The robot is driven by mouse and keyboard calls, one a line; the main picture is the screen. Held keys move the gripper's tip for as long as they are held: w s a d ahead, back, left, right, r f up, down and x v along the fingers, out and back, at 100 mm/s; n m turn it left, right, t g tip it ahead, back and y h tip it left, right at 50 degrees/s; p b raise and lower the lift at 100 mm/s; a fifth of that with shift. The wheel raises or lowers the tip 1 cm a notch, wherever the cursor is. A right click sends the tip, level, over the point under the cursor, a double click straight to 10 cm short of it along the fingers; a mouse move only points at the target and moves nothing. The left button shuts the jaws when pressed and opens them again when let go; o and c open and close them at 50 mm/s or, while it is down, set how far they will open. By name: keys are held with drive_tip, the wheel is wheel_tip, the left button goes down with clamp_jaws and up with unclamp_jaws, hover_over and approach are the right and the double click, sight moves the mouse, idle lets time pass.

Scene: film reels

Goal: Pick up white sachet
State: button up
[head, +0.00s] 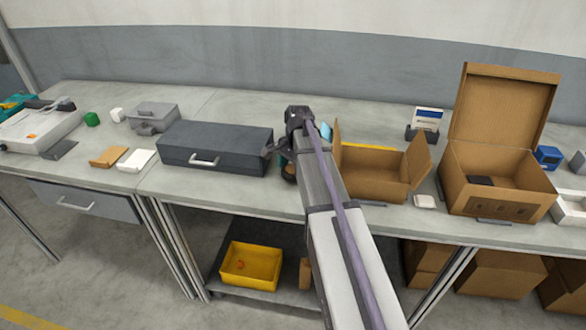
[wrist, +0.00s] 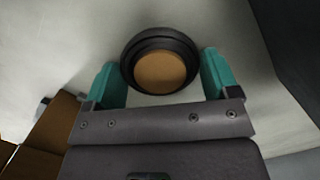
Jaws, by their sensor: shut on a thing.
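My gripper (head: 284,158) is over the bench between the dark grey case and an open cardboard box. In the wrist view its teal fingers (wrist: 162,78) are shut on a round black object with a tan-brown disc face (wrist: 160,72). In the head view that object is mostly hidden by my arm. A small white flat packet (head: 424,201), perhaps the white sachet, lies on the bench right of the open box, apart from my gripper. Another white flat block (head: 136,160) lies at the left beside a tan one (head: 108,157).
The dark grey case (head: 215,146) stands left of my gripper. The open cardboard box (head: 372,168) is close on its right, its flaps raised. A larger lidded carton (head: 490,205) is farther right. A yellow bin (head: 251,266) sits on the shelf below.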

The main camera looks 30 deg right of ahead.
sight(293, 168)
wheel_tip(293, 168, up, 17)
drive_tip(key=p, duration=1.6)
drive_tip(key=shift+r+p, duration=0.25)
drive_tip(key=shift+p, duration=0.05)
